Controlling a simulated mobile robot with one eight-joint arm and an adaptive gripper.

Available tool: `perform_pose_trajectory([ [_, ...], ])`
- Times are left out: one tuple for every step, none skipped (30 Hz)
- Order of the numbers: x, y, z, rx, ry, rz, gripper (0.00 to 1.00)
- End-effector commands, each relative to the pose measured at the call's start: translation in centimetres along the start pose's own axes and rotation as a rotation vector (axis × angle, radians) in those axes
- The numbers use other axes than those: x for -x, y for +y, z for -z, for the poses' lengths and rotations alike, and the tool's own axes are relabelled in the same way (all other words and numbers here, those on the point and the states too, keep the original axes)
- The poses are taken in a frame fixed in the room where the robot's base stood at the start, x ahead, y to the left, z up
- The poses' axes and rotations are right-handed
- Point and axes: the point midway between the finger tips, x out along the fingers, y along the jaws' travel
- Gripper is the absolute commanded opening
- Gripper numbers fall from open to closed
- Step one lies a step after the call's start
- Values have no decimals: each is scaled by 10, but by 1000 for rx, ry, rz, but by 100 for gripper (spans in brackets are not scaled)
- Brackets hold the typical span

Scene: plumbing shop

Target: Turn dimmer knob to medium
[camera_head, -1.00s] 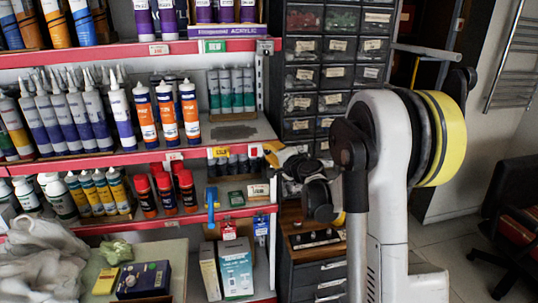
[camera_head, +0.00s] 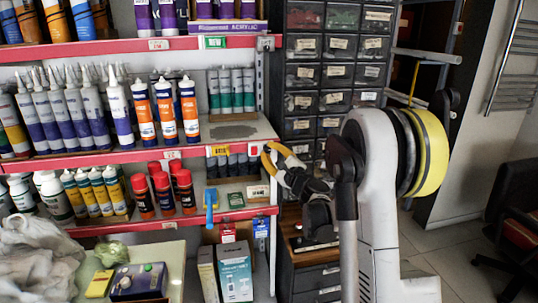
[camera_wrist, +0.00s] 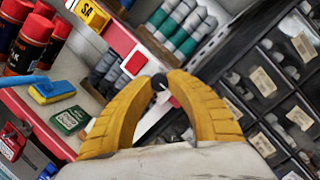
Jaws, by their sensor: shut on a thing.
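My gripper (camera_wrist: 160,82) has two curved yellow fingers, with the tips close together around a small dark round piece (camera_wrist: 158,83). This piece appears to be the dimmer knob; its mark and setting cannot be read. The fingers hide most of what lies behind it. A white plate with a red square (camera_wrist: 134,62) is just up and left of the tips, on the red shelf edge. In the head view, my gripper (camera_head: 268,150) reaches left to the right end of the middle shelf edge, where the knob itself is too small to make out.
Red-edged shelves (camera_head: 110,158) hold tubes, bottles and red cans (camera_head: 164,190). A dark drawer cabinet (camera_head: 330,72) stands close to the right of my gripper. Floor on the right is open beside a chair.

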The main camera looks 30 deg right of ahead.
Motion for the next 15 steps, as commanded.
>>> perform_pose_trajectory([
  [0,0,1,-27,-1,10,0],
  [0,0,1,-41,-2,14,0],
  [0,0,1,-58,-3,20,0],
  [0,0,1,-70,-4,24,0],
  [0,0,1,-80,-5,27,0],
  [0,0,1,-93,-6,31,0],
  [0,0,1,-103,-7,34,0],
  [0,0,1,-110,-8,36,0],
  [0,0,1,-119,-9,39,0],
  [0,0,1,-124,-9,40,0],
  [0,0,1,-129,-10,42,0],
  [0,0,1,-134,-10,44,0],
  [0,0,1,-137,-10,45,0],
  [0,0,1,-140,-11,46,0],
  [0,0,1,-142,-11,46,0],
])
